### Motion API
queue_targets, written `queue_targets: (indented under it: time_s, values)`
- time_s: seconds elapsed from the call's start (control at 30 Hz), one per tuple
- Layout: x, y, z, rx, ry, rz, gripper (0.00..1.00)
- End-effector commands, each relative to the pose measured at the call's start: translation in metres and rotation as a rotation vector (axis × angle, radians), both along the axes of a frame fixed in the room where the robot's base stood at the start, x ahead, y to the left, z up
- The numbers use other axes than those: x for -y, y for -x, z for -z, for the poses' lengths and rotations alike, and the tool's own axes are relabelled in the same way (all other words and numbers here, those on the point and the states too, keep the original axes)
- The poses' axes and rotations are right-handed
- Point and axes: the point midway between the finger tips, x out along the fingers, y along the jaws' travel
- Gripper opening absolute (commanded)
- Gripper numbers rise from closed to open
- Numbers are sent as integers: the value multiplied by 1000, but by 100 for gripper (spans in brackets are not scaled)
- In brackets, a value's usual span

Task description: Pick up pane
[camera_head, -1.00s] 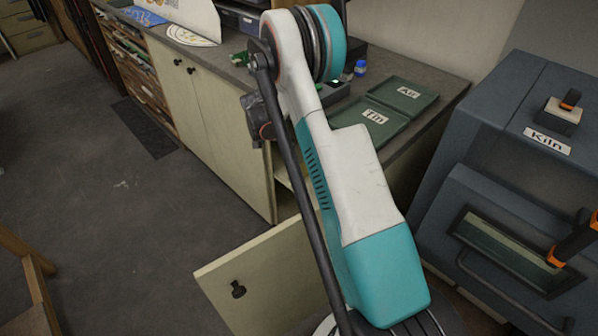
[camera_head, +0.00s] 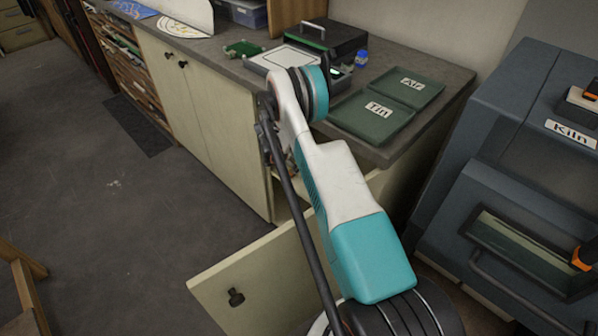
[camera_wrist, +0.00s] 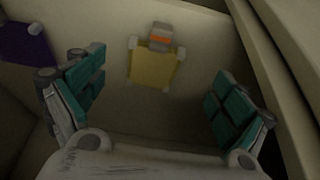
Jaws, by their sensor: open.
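In the wrist view a yellow pane-like piece (camera_wrist: 153,68) is inside a dim, pale cupboard space. Small pale blocks sit at its corners, and a grey and orange piece (camera_wrist: 161,38) is at its top. A purple piece (camera_wrist: 26,43) is at the upper left, partly cut off by the picture edge. My gripper (camera_wrist: 157,85) is open and empty, with its teal-padded fingers on either side of the yellow piece and apart from it. In the head view my arm hides the gripper at the open cupboard. I cannot tell which piece is the task's pane.
An open cupboard door (camera_head: 255,285) stands below the counter (camera_head: 440,100). Two green trays marked Tin (camera_head: 375,125) and Air (camera_head: 425,90) lie on top. A grey kiln (camera_head: 510,110) stands close at the right. A pale ledge (camera_wrist: 285,70) runs along the right of the wrist view.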

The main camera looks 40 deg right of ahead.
Motion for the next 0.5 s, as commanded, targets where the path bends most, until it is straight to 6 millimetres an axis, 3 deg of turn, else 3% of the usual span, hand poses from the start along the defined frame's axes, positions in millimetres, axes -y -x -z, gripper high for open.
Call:
queue_targets:
  time_s: [0.27,0.5]
  values:
    - [6,0,16,0,0,-1,93]
    - [20,3,46,0,0,1,93]
